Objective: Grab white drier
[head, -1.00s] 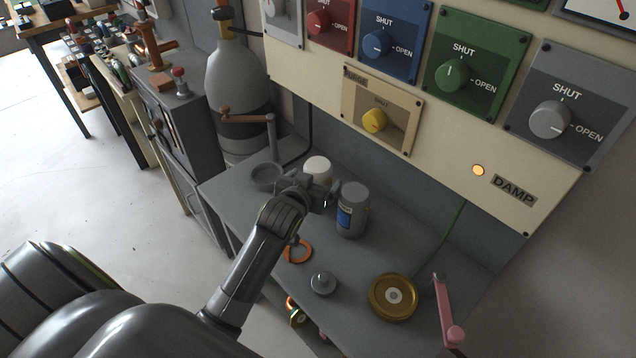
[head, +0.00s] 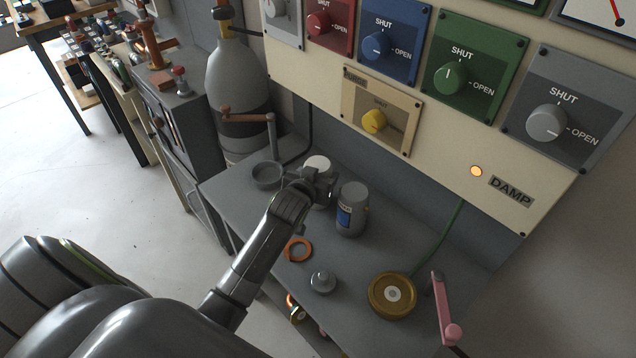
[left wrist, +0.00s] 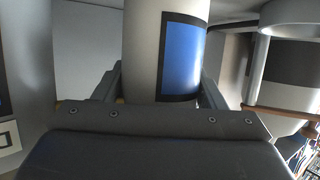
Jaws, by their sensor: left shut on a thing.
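The white drier (head: 317,163) is a pale cylinder standing upright at the back of the grey bench, partly hidden behind my gripper. In the left wrist view the drier (left wrist: 143,45) shows a blue panel with a dark border. My left gripper (head: 323,184) has its fingers on both sides of the drier and is shut on it. The fingers also show in the left wrist view (left wrist: 160,92). I cannot tell whether the drier's base touches the bench. My right gripper is out of view.
A grey jar with a blue label (head: 351,210) stands close to the right. A grey bowl (head: 267,177) is to the left. An orange ring (head: 299,250), a grey knobbed piece (head: 323,282), a brass wheel (head: 392,295) and a pink crank (head: 446,310) are nearer. The valve panel (head: 440,150) rises behind.

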